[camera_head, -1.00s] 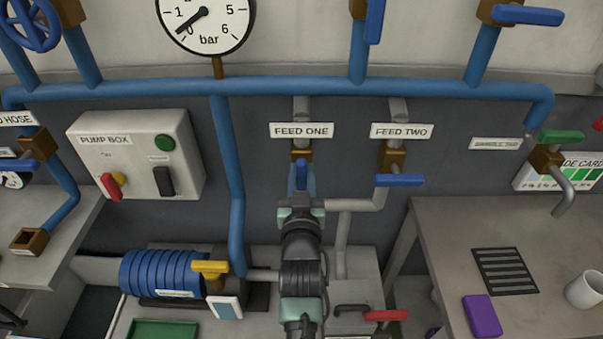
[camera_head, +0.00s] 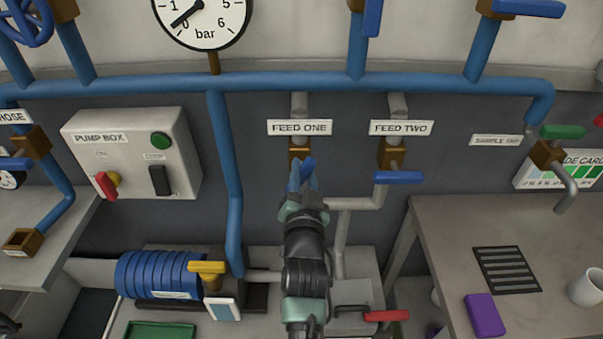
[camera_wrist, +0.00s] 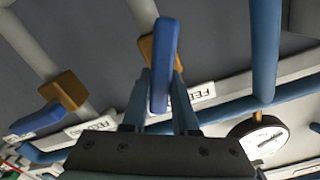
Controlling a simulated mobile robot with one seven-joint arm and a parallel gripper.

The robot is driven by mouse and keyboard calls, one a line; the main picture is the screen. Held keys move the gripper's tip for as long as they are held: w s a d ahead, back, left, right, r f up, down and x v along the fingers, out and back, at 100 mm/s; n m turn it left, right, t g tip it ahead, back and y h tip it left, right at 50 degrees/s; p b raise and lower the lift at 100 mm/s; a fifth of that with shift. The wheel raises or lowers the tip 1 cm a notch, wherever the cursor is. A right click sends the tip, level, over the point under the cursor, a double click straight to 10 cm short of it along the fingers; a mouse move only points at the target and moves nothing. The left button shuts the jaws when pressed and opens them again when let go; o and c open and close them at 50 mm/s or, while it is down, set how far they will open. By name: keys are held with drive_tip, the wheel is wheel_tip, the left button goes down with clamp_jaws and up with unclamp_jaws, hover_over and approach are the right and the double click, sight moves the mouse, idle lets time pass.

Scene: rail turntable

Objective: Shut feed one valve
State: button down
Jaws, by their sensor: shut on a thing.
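The feed one valve (camera_head: 299,151) has a brown body under the FEED ONE label (camera_head: 299,127). Its blue lever (camera_head: 308,165) slants a little off the line of the pipe in the head view. My gripper (camera_head: 302,182) is below the valve, its fingers closed about this lever. In the wrist view, the lever (camera_wrist: 163,60) stands between the two fingers of my gripper (camera_wrist: 160,98), with the brown valve body behind it. The gripper hides the lower part of the lever in the head view.
The feed two valve (camera_head: 391,153) is close on the right, its blue lever (camera_head: 398,177) crosswise. The pressure gauge (camera_head: 201,14) reads near zero. A pump (camera_head: 160,275) with a yellow lever (camera_head: 207,267) and a red-handled lever (camera_head: 386,316) are lower down.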

drive_tip(key=m, duration=0.6)
drive_tip(key=shift+d+f+p, duration=0.3)
drive_tip(key=shift+p, duration=0.1)
drive_tip(key=m, duration=0.4)
drive_tip(key=m+p, duration=0.1)
drive_tip(key=m, duration=0.1)
drive_tip(key=shift+d+f, duration=0.15)
drive_tip(key=shift+f, duration=0.25)
drive_tip(key=shift+m, duration=0.3)
drive_tip(key=c, duration=0.7)
unclamp_jaws()
drive_tip(key=s+p, duration=0.4)
drive_tip(key=s, duration=0.9)
